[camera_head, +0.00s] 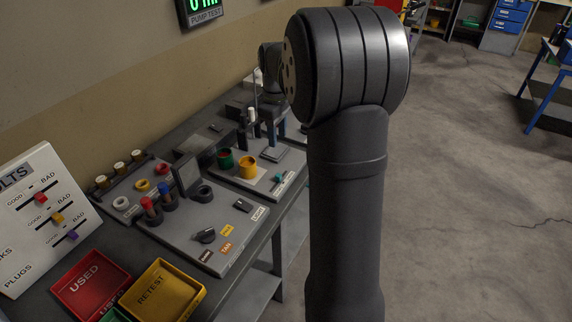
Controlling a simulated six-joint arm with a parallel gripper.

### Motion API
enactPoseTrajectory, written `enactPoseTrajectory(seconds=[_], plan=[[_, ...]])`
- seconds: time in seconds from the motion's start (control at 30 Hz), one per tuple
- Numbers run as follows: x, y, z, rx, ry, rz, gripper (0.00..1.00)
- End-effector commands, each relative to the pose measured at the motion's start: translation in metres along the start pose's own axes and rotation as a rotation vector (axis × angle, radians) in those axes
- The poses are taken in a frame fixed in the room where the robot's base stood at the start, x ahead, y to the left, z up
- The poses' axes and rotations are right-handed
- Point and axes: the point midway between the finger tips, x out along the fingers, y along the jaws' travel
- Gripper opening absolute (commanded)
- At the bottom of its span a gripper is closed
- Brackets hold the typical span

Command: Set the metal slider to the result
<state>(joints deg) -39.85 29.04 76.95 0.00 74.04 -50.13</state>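A white results board (40,222) stands at the left edge of the camera_head view, partly cut off. It has three GOOD–BAD sliders: red (41,197), orange (57,217) and purple (72,235). The red and orange knobs sit around mid-slot; the purple one's exact setting is hard to read. No label I can read says which slider is for metal. My gripper (258,122) is small and dark at the far part of the bench, well away from the board. My arm partly hides that area, and its fingers cannot be told from the dark items there.
A red USED tray (70,288) and a yellow RETEST tray (148,301) lie in front of the board. A grey panel (185,240) with a knob and light labels is beside them. A PUMP TEST display (205,19) hangs above.

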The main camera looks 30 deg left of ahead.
Motion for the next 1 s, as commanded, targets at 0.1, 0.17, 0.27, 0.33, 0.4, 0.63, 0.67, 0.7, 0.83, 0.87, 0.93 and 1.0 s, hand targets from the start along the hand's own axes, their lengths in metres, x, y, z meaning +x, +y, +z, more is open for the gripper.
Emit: enactPoseTrajectory(seconds=[0.1,0.17,0.27,0.33,0.4,0.63,0.67,0.7,0.83,0.87,0.93,1.0], plan=[[0.027,-0.001,0.001,0.0,-0.003,-0.003,0.38],[0.04,-0.001,0.001,0.0,-0.003,-0.003,0.38],[0.062,-0.001,0.001,0.0,-0.003,-0.004,0.38],[0.078,-0.001,0.001,0.0,-0.003,-0.003,0.38],[0.093,-0.001,0.001,0.0,-0.003,-0.003,0.38],[0.133,0.0,0.0,0.0,-0.001,-0.002,0.38],[0.136,0.0,0.0,0.0,-0.001,-0.001,0.38],[0.14,0.0,0.0,0.0,-0.001,-0.001,0.38],[0.148,0.0,0.0,0.0,0.0,0.0,0.38],[0.15,0.0,0.0,0.0,0.0,0.0,0.38],[0.151,0.0,0.0,0.0,0.0,0.0,0.38],[0.151,0.0,0.0,0.0,0.0,0.0,0.38]])
